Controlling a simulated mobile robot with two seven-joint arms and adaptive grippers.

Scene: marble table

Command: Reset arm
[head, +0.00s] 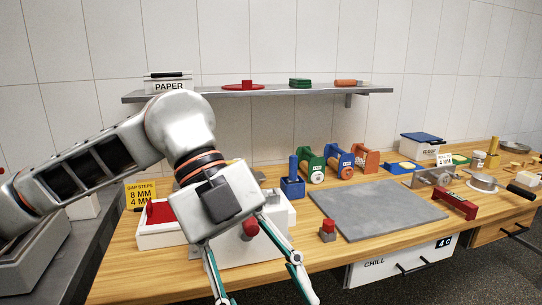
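My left arm comes in from the left and reaches over the wooden counter (130,262). My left gripper (267,296) points down near the counter's front edge, its two fingers spread apart with nothing seen held between them. The fingertips are at the bottom edge of the picture. The gripper body hides part of a white machine (281,219) with a red knob (251,228) behind it. My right gripper is not in view.
A grey slab (378,208) lies bare mid-counter, with a small red-topped block (327,230) at its left. Behind it stand green (312,165), blue (340,160) and orange (366,159) rollers. A red handle-shaped piece (457,205) sits right. A wall shelf (258,92) hangs above.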

